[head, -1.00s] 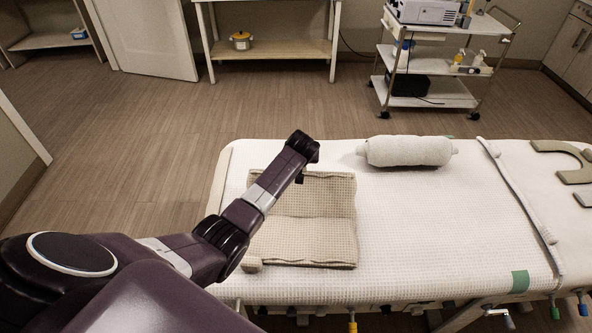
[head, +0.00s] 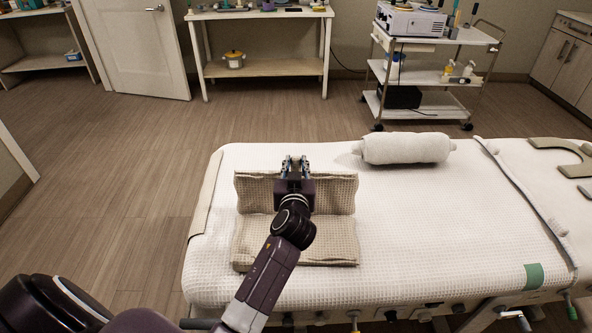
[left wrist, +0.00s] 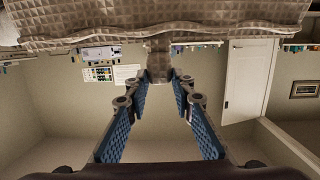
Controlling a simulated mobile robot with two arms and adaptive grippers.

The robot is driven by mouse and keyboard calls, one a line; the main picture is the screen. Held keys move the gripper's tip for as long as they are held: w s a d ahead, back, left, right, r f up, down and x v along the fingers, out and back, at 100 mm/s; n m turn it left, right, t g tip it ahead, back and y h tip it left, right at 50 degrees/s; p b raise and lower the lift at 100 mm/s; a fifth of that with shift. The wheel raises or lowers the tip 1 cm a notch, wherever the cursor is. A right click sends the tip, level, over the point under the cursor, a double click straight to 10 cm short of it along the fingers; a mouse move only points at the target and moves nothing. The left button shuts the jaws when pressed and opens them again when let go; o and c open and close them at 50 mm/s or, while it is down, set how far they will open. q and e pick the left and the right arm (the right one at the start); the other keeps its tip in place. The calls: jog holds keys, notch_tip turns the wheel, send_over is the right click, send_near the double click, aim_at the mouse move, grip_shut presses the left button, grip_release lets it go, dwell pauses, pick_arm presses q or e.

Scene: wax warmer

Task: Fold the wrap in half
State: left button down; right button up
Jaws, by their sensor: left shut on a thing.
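The wrap (head: 330,240) is a beige waffle-textured cloth on the white treatment bed. A crease runs across its middle, and its far half (head: 335,190) looks lifted up from the near half. My left gripper (head: 294,162) is at the middle of the wrap's far edge, its arm reaching over the near half. In the left wrist view the wrap (left wrist: 220,18) spans the top. A small tab (left wrist: 158,58) hangs from it between the tips of my left gripper (left wrist: 161,80), which is shut on it. My right gripper is out of view.
A rolled white towel (head: 405,149) lies on the bed (head: 430,230) right of the wrap. A green tag (head: 534,277) is near the bed's front edge. A trolley (head: 425,107) and a shelf table (head: 262,68) stand behind. The bed's middle is clear.

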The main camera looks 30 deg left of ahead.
pick_arm(q)
jog(key=shift+s+d+t+b, duration=0.35)
jog(key=shift+s+b, duration=0.3)
jog(key=shift+b, duration=0.2)
jog(key=c, duration=1.6)
grip_release()
notch_tip(320, 180, up, 10)
jog(key=shift+f, duration=0.1)
